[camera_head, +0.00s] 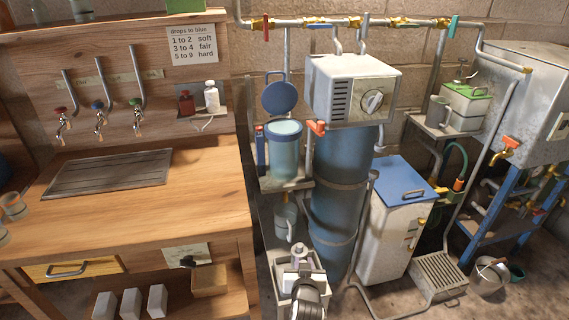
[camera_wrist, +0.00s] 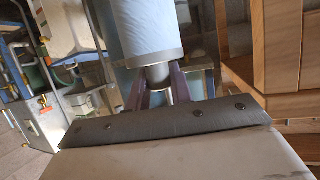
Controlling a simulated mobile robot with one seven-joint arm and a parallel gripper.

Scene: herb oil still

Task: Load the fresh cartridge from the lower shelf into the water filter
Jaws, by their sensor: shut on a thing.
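The water filter (camera_head: 284,155) is a clear, bluish canister on a small shelf, with its round blue lid (camera_head: 280,97) raised behind it. My gripper (camera_head: 298,250) is low, below the filter's shelf. In the wrist view my gripper (camera_wrist: 157,95) is shut on the grey knobbed end of a pale blue-white cylinder, which looks like the cartridge (camera_wrist: 147,28). Its far end is cut off by the frame. In the head view a blue-grey cylindrical thing (camera_head: 285,222) shows just beyond my gripper; I cannot tell whether it is the held one.
The filter's shelf (camera_head: 287,184) lies above my gripper. A tall blue tank (camera_head: 340,190) stands close on the right, a wooden bench (camera_head: 150,200) on the left. Pipes and a blue-lidded white box (camera_head: 395,220) are farther right.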

